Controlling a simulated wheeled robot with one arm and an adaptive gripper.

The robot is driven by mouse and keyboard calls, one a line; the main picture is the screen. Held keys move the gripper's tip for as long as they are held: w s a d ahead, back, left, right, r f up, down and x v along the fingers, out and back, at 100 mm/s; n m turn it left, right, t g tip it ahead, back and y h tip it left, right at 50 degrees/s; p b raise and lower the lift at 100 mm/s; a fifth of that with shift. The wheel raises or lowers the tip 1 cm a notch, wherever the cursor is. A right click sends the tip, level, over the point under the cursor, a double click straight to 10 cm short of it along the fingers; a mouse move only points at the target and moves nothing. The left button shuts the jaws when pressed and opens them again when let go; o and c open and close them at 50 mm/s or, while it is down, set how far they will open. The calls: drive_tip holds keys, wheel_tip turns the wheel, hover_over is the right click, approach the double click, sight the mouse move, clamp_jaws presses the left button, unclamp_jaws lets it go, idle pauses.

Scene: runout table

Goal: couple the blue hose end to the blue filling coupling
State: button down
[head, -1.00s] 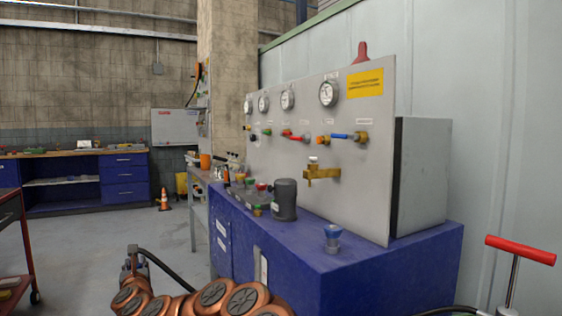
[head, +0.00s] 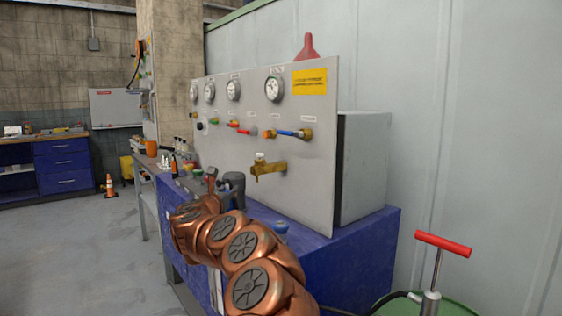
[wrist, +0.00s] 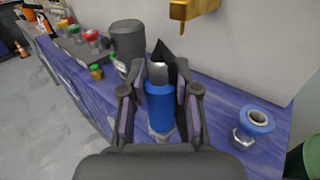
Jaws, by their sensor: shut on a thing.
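My gripper (wrist: 160,100) is shut on the blue hose end (wrist: 160,108), a blue sleeve with a pale metal tip pointing away from the wrist. A blue-ringed coupling (wrist: 257,120) with a hollow metal centre stands upright on the blue bench, right of my gripper and apart from the hose end. I take it as the blue filling coupling. Its top also shows just behind my arm in the head view (head: 281,227). In the head view my arm hides the hose end and most of my gripper.
The blue bench (head: 370,226) carries a grey gauge panel (head: 225,135) with a brass tap (head: 268,168) jutting over it. A dark canister (wrist: 128,40) and several coloured caps stand left of the held hose end. A red-handled pump (head: 442,245) stands right of the bench.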

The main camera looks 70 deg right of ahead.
drive_tip(key=s+d+r+m+g+p, duration=0.1)
drive_tip(key=s+d+r+m+g, duration=0.1)
drive_tip(key=s, duration=0.5)
drive_tip(key=s+d+r+m+g+p, duration=0.1)
drive_tip(key=s+d+r+g+p, duration=0.1)
drive_tip(key=s, duration=0.6)
wheel_tip(320, 180, up, 4)
drive_tip(key=shift+s+d+f+m+g, duration=0.15)
drive_tip(key=shift+d+f+m+g, duration=0.2)
drive_tip(key=shift+d+g, duration=0.65)
drive_tip(key=shift+b, duration=0.7)
wheel_tip(320, 180, down, 6)
drive_tip(key=b, duration=0.6)
drive_tip(key=shift+r, duration=0.2)
drive_tip(key=shift+b, duration=1.1)
drive_tip(key=shift+f+b, duration=2.4)
drive_tip(key=shift+b, duration=0.15)
